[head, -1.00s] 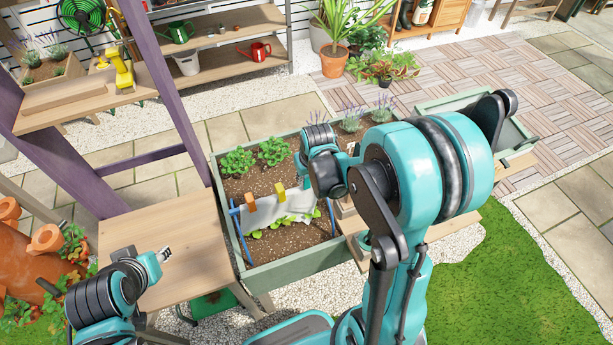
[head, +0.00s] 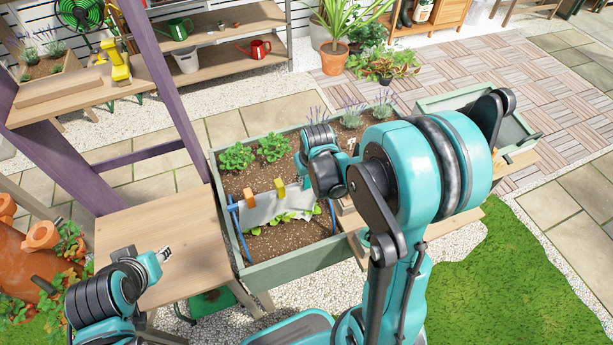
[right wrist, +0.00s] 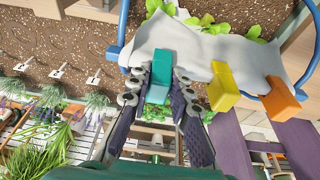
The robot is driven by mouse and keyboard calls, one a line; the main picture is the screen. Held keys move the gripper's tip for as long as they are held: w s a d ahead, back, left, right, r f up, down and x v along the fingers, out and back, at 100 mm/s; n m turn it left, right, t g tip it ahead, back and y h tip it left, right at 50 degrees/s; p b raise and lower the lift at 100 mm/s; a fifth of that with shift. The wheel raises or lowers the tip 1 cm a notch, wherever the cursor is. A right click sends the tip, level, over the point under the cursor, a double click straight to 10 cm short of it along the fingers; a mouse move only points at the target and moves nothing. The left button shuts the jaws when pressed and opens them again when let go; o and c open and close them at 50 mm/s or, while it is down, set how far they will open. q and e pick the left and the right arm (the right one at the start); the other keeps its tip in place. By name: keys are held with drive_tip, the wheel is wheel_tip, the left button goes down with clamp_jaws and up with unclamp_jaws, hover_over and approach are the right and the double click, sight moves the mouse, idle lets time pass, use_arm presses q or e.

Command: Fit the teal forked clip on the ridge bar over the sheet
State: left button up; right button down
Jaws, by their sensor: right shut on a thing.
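The teal forked clip (right wrist: 161,74) shows in the right wrist view between the fingers of my right gripper (right wrist: 160,86), which is shut on it. The clip's far end overlaps the edge of the white sheet (right wrist: 150,45); whether it is seated on the ridge bar cannot be told. In the head view the sheet (head: 268,208) drapes within the planter, and my right forearm and wrist hide the clip. A yellow clip (right wrist: 222,86) and an orange clip (right wrist: 280,101) sit along the sheet. My left gripper (head: 164,255) hangs over the wooden table, apart from everything; its jaws are too small to read.
The green planter (head: 290,266) holds soil, leafy plants (head: 273,149) and lavender. Blue hoops (head: 236,225) stand at the sheet's sides. A bare wooden table (head: 190,225) and a purple post (head: 165,80) are at left.

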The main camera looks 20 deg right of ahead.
drive_tip(key=shift+f, duration=0.3)
drive_tip(key=c, duration=1.3)
unclamp_jaws()
drive_tip(key=shift+r, duration=0.15)
drive_tip(key=v, duration=1.2)
drive_tip(key=s+a+f+t+b, duration=0.2)
drive_tip(key=s+a+b, duration=0.3)
drive_tip(key=s, duration=0.5)
drive_tip(key=shift+s+a+f+n+t, duration=0.2)
drive_tip(key=shift+s+a+n+t, duration=0.1)
drive_tip(key=shift+a+t, duration=0.5)
drive_tip(key=shift+d, duration=0.15)
